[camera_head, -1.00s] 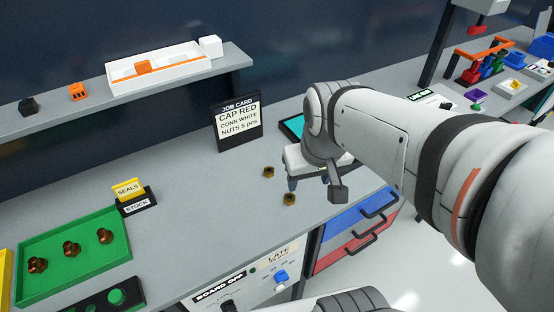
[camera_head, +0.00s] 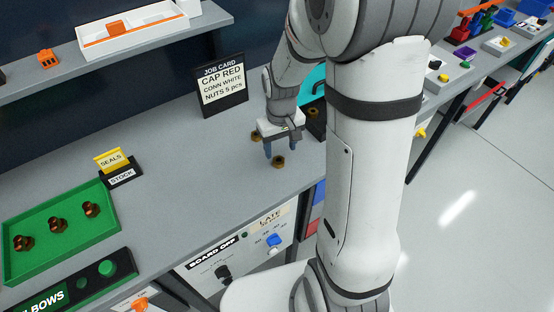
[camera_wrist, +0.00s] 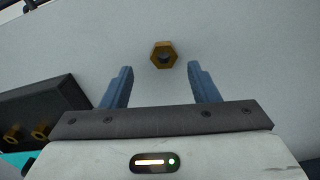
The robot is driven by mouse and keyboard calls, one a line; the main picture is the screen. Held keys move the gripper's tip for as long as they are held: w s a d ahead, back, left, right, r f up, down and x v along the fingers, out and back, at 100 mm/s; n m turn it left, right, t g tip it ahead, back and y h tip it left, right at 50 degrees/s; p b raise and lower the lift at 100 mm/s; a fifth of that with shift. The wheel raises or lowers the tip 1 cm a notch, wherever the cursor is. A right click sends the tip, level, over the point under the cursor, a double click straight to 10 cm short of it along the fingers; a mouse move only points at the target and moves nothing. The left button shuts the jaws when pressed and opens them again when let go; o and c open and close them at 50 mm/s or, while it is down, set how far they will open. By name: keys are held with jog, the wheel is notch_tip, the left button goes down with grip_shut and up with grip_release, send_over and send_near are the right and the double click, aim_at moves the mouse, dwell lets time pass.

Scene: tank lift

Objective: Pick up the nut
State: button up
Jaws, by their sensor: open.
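Two brass nuts lie on the grey bench, a front nut (camera_head: 278,162) and a back nut (camera_head: 255,136). My gripper (camera_head: 281,152) points down just above them, open and empty. In the wrist view, one hexagonal nut (camera_wrist: 162,54) lies just ahead of my open gripper (camera_wrist: 160,74), roughly centred between the lines of the two blue fingers and touching neither. It appears to be the front nut. The back nut is partly beside the gripper in the head view and is not clear in the wrist view.
A black tray (camera_head: 316,126) stands right of the gripper; two brass pieces (camera_wrist: 40,130) show at it in the wrist view. The job card (camera_head: 221,85) stands behind. A green tray (camera_head: 98,192) with brass fittings is at left. The bench between is clear.

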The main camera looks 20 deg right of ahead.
aim_at(279, 160)
jog(key=f, duration=0.4)
jog(key=shift+s+a+f+p, duration=0.1)
jog(key=shift+a+f+p, duration=0.05)
jog(key=shift+a+p, duration=0.15)
jog(key=c, duration=1.1)
jog(key=shift+o, duration=0.2)
